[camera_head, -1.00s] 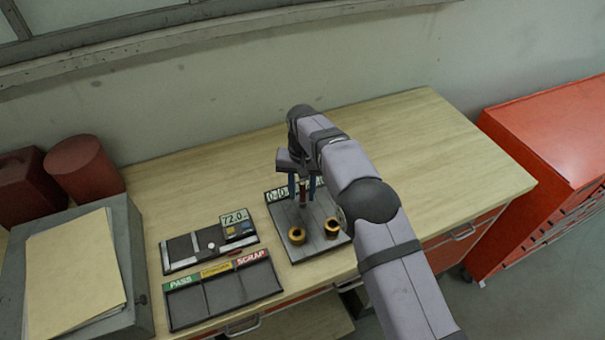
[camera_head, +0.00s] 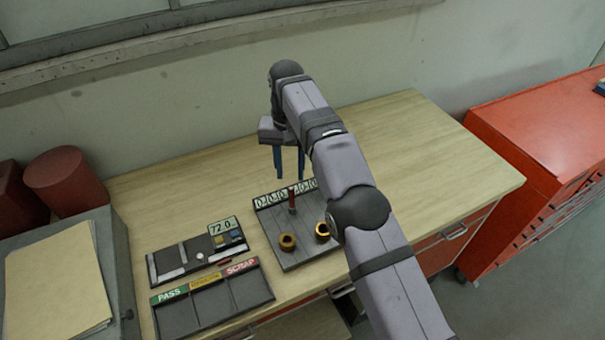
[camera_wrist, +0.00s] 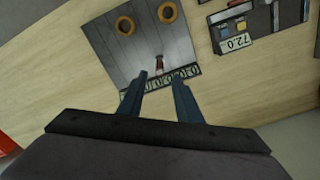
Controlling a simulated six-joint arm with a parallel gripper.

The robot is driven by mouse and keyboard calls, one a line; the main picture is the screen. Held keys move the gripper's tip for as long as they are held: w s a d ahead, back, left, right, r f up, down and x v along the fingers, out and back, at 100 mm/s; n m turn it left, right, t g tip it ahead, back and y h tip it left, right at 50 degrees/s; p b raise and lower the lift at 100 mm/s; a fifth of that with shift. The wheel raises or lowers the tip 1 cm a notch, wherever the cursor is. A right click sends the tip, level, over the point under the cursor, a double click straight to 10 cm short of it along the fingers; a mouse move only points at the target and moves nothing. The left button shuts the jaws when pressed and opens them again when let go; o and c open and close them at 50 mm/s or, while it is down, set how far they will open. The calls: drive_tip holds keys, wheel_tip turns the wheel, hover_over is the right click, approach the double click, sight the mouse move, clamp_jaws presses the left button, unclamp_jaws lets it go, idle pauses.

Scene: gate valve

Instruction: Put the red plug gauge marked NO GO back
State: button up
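The red plug gauge (camera_head: 292,200) stands upright at the back of the grey board, just in front of its number strip (camera_head: 270,199). In the wrist view the red gauge (camera_wrist: 160,62) appears just beyond my fingertips; its NO GO marking is too small to read. My gripper (camera_head: 289,179) is above the gauge, apart from it. Its two blue fingers are spread and nothing is between them, as the wrist view of the gripper (camera_wrist: 157,75) also shows.
Two brass rings (camera_head: 287,242) (camera_head: 322,231) sit on the front of the grey board (camera_head: 303,258). A gauge reading 72.0 (camera_head: 223,226) and a PASS/SCRAP tray (camera_head: 207,308) lie to the left. The table is clear behind and right.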

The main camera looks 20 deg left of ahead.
drive_tip(key=shift+d, duration=0.1)
drive_tip(key=d+r+m, duration=0.1)
drive_tip(key=d+m, duration=0.1)
drive_tip(key=d, duration=1.9)
drive_tip(key=s+d+f, duration=0.3)
drive_tip(key=s+d, duration=0.5)
drive_tip(key=s, duration=0.3)
drive_tip(key=s+d+f+m, duration=0.1)
drive_tip(key=s+d+f, duration=0.3)
drive_tip(key=s+d, duration=0.4)
drive_tip(key=s, duration=0.3)
drive_tip(key=shift+s+d, duration=0.2)
drive_tip(key=shift+d, duration=0.1)
